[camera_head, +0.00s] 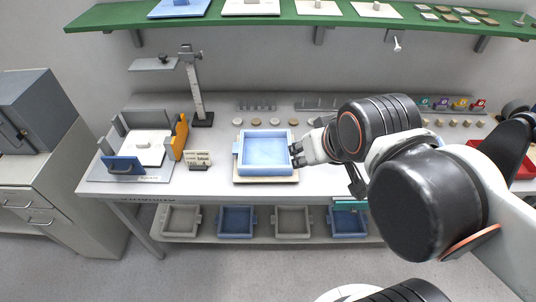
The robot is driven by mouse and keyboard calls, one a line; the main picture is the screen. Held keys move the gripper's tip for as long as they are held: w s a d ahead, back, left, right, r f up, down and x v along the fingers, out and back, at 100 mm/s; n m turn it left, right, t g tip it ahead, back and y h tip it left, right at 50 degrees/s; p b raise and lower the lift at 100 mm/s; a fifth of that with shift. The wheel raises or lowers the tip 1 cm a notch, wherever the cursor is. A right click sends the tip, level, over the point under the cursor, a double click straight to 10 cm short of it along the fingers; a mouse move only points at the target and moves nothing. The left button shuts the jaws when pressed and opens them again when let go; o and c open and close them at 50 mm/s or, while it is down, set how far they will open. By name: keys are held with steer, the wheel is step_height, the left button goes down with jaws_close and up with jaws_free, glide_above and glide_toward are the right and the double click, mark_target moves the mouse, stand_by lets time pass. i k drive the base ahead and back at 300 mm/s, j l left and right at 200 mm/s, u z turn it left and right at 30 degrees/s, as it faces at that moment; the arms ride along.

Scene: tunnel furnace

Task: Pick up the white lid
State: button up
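A flat white square piece with a small raised knob, which looks like the white lid (153,152), lies in a grey fixture (103,176) at the left of the workbench. A blue panel stands at its front and an orange one at its right. My gripper (297,154) is well to the right of it, at the right wall of an open blue tray (265,169). Its dark fingertips are close to the tray's side. They are too small to tell whether they touch it or are shut.
Between the fixture and the tray stand a small label sign (198,159) and a height-gauge stand (198,105). A green shelf (300,19) with white plates hangs above. Several trays sit on the lower shelf (265,239). A red bin (524,170) is at right.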

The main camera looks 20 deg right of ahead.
mark_target(149, 145)
steer(key=i+j+u, duration=0.2)
steer(key=i, duration=0.2)
steer(key=i+j+u, duration=0.2)
steer(key=i, duration=0.25)
steer(key=i+j+u, duration=0.2)
steer(key=i, duration=0.2)
